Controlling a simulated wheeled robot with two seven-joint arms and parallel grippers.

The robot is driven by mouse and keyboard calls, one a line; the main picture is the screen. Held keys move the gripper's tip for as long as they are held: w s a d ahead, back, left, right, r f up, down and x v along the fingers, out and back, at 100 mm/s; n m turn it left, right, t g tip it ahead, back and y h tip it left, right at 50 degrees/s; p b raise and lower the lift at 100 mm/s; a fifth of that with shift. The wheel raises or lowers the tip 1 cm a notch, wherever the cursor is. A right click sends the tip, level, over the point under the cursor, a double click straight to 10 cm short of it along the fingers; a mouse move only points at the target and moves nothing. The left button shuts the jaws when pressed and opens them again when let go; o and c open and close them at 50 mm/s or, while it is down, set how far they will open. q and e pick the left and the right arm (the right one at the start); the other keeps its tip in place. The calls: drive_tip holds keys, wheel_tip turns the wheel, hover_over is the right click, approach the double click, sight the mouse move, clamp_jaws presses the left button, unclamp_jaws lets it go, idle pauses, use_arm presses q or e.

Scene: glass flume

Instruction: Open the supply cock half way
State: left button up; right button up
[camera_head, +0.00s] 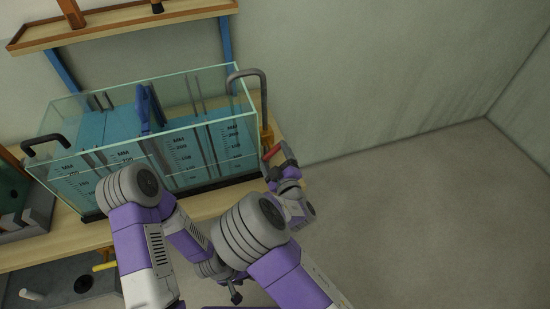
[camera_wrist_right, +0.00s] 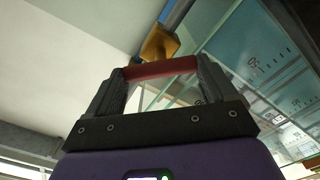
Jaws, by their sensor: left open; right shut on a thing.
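The supply cock is a brass body (camera_head: 266,137) on the grey bent pipe (camera_head: 262,88) at the right end of the glass flume (camera_head: 185,132). Its red handle (camera_head: 272,153) sticks out towards my right gripper (camera_head: 278,155). In the right wrist view the red handle (camera_wrist_right: 160,68) lies across between the two fingers of my right gripper (camera_wrist_right: 160,72), which is shut on it. The brass body (camera_wrist_right: 160,43) shows just beyond. My left gripper (camera_head: 236,293) is low in the head view, well away from the cock, small and partly hidden by my arm; it is open.
The flume holds blue water, a blue gate (camera_head: 150,108) and millimetre scales. It stands on a wooden bench (camera_head: 215,203). A wooden shelf (camera_head: 125,22) hangs behind. The floor (camera_head: 430,220) at the right is clear.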

drive_tip(key=shift+n, duration=0.4)
drive_tip(key=o, duration=0.8)
drive_tip(key=shift+o, duration=0.2)
drive_tip(key=v, duration=0.7)
drive_tip(key=shift+s, duration=0.25)
drive_tip(key=shift+r, duration=0.1)
